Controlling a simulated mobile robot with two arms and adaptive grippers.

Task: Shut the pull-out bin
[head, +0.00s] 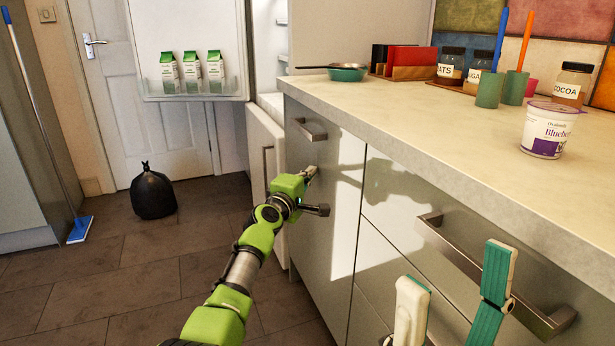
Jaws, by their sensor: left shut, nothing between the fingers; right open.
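The pull-out bin's tall grey front (335,190) is under the far end of the counter, with a bar handle (311,129) near its top. It looks about level with the drawer fronts beside it, and no bin interior shows. My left gripper (311,173), on the green arm, is shut and empty at this front, below the handle. I cannot tell whether it touches. My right gripper (455,268) is open and empty at the lower right, in front of the drawers.
A drawer handle (490,275) juts out beside my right gripper. The fridge door (195,97) stands open, and the lower door (266,180) is beside the bin front. A black bag (153,193) lies on the floor. A yogurt tub (548,130) stands near the counter edge.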

